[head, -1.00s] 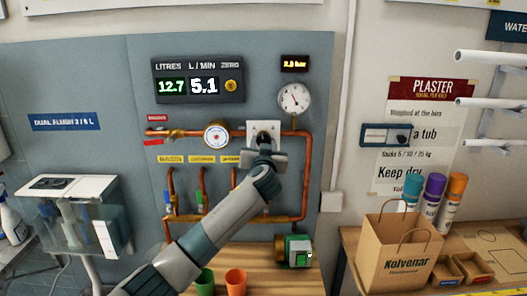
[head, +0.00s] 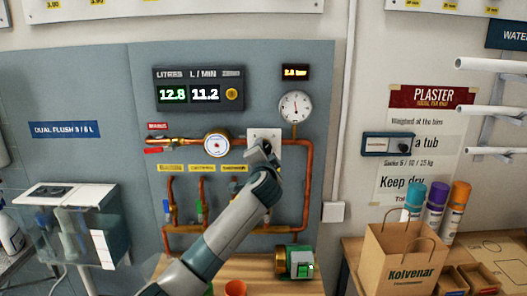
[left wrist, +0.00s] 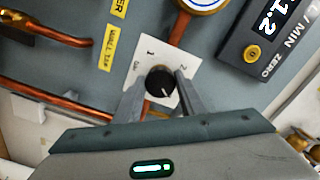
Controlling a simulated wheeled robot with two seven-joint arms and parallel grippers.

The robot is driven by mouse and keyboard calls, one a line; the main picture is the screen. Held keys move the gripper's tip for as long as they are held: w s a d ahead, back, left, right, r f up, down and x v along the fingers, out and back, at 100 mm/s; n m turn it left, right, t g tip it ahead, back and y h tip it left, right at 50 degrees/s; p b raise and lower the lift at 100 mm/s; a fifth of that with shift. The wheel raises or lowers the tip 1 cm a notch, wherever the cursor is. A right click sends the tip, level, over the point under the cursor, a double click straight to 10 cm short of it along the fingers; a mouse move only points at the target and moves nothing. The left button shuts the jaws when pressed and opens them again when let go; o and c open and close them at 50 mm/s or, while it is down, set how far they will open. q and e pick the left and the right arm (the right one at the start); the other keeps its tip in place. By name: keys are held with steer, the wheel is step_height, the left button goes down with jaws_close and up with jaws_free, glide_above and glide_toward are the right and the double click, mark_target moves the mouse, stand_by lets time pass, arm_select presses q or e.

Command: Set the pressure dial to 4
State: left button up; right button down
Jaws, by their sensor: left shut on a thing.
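The dial is a black round knob (left wrist: 160,81) with a white line, on a white square plate (left wrist: 170,62) in the left wrist view. Numbers 1 and 2 and a small word show on the plate; the rest of it is hidden by my fingers. The line points down and slightly right in that view. My left gripper (left wrist: 160,92) is shut on the knob, one finger on each side. In the head view my left gripper (head: 262,150) covers the knob in front of the plate (head: 275,136). My right gripper is not in view.
A round gauge (head: 295,107) and a small amber display (head: 296,72) are above the plate. A meter panel (head: 198,88) reads 12.8 litres and 11.2 L/min. Copper pipes (head: 307,190) surround the dial. A paper bag (head: 398,258) stands on the right bench.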

arm_select(q)
steer(key=m+p, duration=0.5)
steer(key=m, duration=1.4)
steer(key=shift+d+p, duration=0.1)
steer(key=shift+p, duration=0.25)
steer(key=shift+m, duration=0.3)
steer(key=o, duration=1.1)
steer(key=shift+r, duration=0.1)
steer(key=shift+c, duration=0.2)
steer(key=shift+s, duration=0.15)
steer(key=s+b, duration=0.7)
steer(key=s, duration=1)
